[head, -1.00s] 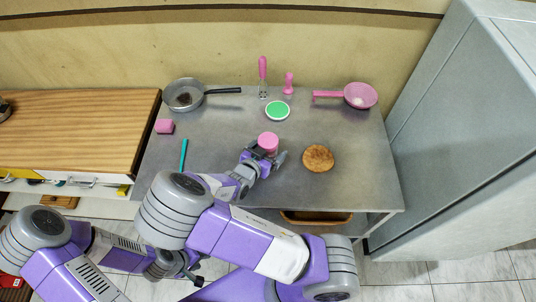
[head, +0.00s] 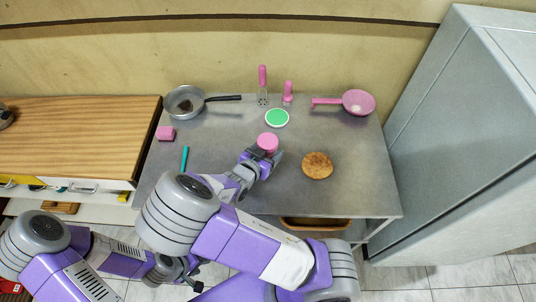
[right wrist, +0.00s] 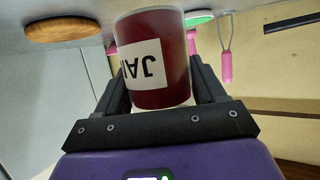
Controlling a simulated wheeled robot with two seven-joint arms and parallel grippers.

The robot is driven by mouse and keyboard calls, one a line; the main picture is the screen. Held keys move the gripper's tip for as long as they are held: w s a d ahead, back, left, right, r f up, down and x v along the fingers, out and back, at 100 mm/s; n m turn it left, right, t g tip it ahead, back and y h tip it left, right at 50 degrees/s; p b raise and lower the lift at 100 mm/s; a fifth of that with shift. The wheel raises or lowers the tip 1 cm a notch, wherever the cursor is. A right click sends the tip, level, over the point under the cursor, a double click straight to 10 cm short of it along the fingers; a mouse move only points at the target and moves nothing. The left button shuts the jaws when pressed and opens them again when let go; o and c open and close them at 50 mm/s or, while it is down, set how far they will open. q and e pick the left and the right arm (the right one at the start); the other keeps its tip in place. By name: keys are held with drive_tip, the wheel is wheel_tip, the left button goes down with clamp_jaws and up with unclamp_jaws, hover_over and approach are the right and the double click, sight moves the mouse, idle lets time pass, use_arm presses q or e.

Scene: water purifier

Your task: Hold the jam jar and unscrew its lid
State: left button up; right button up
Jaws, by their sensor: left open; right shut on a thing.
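The jam jar stands on the grey metal table; in the head view its pink lid (head: 268,142) shows on top. In the right wrist view the jar (right wrist: 172,75) has dark red content and a white label, appears upside down, and its lid cannot be made out. My right gripper (head: 262,162) is at the near side of the jar, with its fingers on both sides, shut on the jar body. My left gripper (head: 190,274) is open and empty, low in front of the table's near left side, partly hidden by my arms.
Behind are a green-topped disc (head: 277,118), a pan (head: 186,101), pink utensils (head: 263,80) and a pink strainer (head: 358,102). A pink block (head: 165,133) and teal stick (head: 185,158) lie left. A grey cabinet (head: 470,140) stands right.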

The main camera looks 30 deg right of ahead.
sight(268, 140)
wheel_tip(268, 140, up, 6)
drive_tip(key=shift+r+p, duration=0.2)
drive_tip(key=shift+p, duration=0.9)
drive_tip(key=o, duration=0.5)
drive_tip(key=c, duration=0.8)
